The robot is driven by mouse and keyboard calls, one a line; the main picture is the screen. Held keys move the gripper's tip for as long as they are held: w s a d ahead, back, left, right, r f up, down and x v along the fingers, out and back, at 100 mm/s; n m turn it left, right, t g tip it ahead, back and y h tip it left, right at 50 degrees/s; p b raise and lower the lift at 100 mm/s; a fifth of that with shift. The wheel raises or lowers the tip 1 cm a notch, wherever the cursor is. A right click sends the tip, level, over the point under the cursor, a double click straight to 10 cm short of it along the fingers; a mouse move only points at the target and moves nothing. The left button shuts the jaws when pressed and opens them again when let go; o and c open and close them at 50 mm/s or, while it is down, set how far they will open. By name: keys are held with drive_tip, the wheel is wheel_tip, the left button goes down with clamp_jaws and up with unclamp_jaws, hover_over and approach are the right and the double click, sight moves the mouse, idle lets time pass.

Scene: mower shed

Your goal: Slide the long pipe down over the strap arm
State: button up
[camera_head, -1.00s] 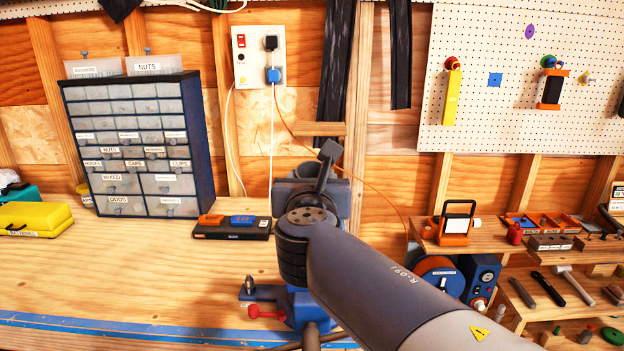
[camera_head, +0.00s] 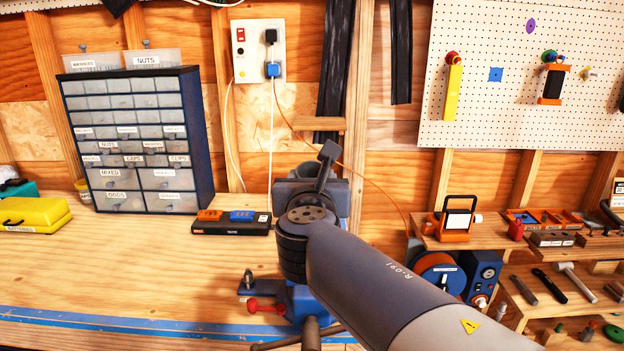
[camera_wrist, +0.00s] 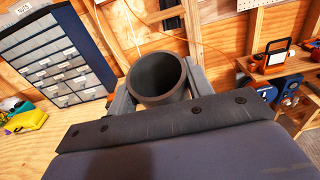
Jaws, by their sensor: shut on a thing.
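My gripper (camera_head: 325,182) is shut on the long pipe, above the workbench in the middle of the head view. In the wrist view the pipe (camera_wrist: 158,77) is a dark grey tube with its open round end toward the camera, between the two fingers. In the head view my wrist and gripper hide nearly all of the pipe. Its lower end is out of sight in both views. I cannot pick out the strap arm with certainty. A blue vise (camera_head: 297,299) stands on the bench below my gripper, partly covered by my arm.
A drawer cabinet (camera_head: 140,140) stands at the back left, beside a black tray (camera_head: 232,228) and a yellow case (camera_head: 30,215). An orange work lamp (camera_head: 455,220) and tool shelves are at right. The bench left of the vise is mostly clear.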

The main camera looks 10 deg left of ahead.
drive_tip(key=shift+w+a+f+b, duration=0.1)
drive_tip(key=shift+w+f+b, duration=0.15)
drive_tip(key=shift+f+b, duration=0.45)
drive_tip(key=shift+w+f+b, duration=0.2)
drive_tip(key=shift+f+b, duration=0.4)
drive_tip(key=shift+f, duration=0.2)
drive_tip(key=shift+w+a+f+b, duration=0.1)
drive_tip(key=shift+w+f+b, duration=0.15)
drive_tip(key=shift+f+b, duration=0.45)
drive_tip(key=o, duration=1.5)
drive_tip(key=v, duration=1)
drive_tip(key=shift+s+d+b, duration=0.1)
drive_tip(key=shift+s+b, duration=0.25)
drive_tip(key=shift+s, duration=0.05)
drive_tip(key=shift+w, duration=0.15)
drive_tip(key=p+x, duration=0.1)
drive_tip(key=x, duration=0.9)
drive_tip(key=shift+w, duration=0.4)
drive_tip(key=shift+s+r+p, duration=0.25)
drive_tip(key=shift+r+p, duration=0.1)
drive_tip(key=shift+r, duration=0.1)
